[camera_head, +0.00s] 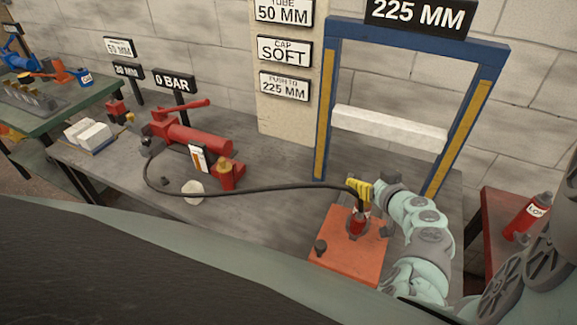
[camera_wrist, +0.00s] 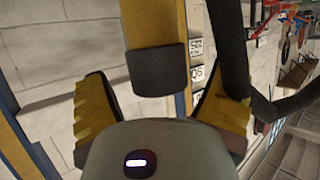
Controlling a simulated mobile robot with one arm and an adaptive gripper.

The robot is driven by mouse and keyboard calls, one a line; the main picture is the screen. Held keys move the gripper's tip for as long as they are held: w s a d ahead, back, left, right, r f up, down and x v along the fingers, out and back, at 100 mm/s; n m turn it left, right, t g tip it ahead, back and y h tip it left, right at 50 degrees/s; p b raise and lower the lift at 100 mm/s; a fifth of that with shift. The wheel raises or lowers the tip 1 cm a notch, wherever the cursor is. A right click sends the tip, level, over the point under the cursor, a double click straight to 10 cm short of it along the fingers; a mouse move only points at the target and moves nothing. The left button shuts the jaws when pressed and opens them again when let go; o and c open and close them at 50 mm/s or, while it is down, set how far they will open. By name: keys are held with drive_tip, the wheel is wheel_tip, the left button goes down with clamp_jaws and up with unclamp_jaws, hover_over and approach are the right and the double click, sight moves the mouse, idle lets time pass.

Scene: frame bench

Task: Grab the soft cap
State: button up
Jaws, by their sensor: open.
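My gripper (camera_head: 360,191) has yellow fingers and is open, just above a small red cylinder (camera_head: 357,222) on the orange plate (camera_head: 340,258). In the wrist view its yellow fingers stand wide apart, left and right (camera_wrist: 158,88). A dark grey rounded block (camera_wrist: 157,70) shows between and beyond them; I cannot tell whether it is a cap. A small dark piece (camera_head: 320,246) stands on the orange plate, left of the red cylinder. A pale round disc (camera_head: 193,191) lies on the bench. No piece is clearly marked as the soft cap; only a sign (camera_head: 284,51) reads "CAP SOFT".
A black hose (camera_head: 270,188) runs from the red hand pump (camera_head: 195,138) to the red cylinder, and passes close to the right finger in the wrist view (camera_wrist: 232,50). A blue frame (camera_head: 325,110) with a white crossbar (camera_head: 388,128) stands behind. The bench middle is mostly clear.

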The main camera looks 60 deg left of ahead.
sight(371, 178)
drive_tip(key=c, duration=1.4)
drive_tip(key=shift+r, duration=0.15)
drive_tip(key=shift+a+r+b, duration=0.1)
drive_tip(key=shift+r+b, duration=0.2)
drive_tip(key=shift+r, duration=1.25)
drive_tip(key=s+d, duration=0.1)
drive_tip(key=s, duration=0.4)
drive_tip(key=s+d+r+b, duration=0.1)
drive_tip(key=s, duration=0.4)
drive_tip(key=s+d, duration=0.1)
drive_tip(key=s, duration=0.4)
drive_tip(key=shift+s+d+r+b, duration=0.25)
drive_tip(key=shift+s+r+b, duration=0.05)
drive_tip(key=shift+r+b, duration=0.1)
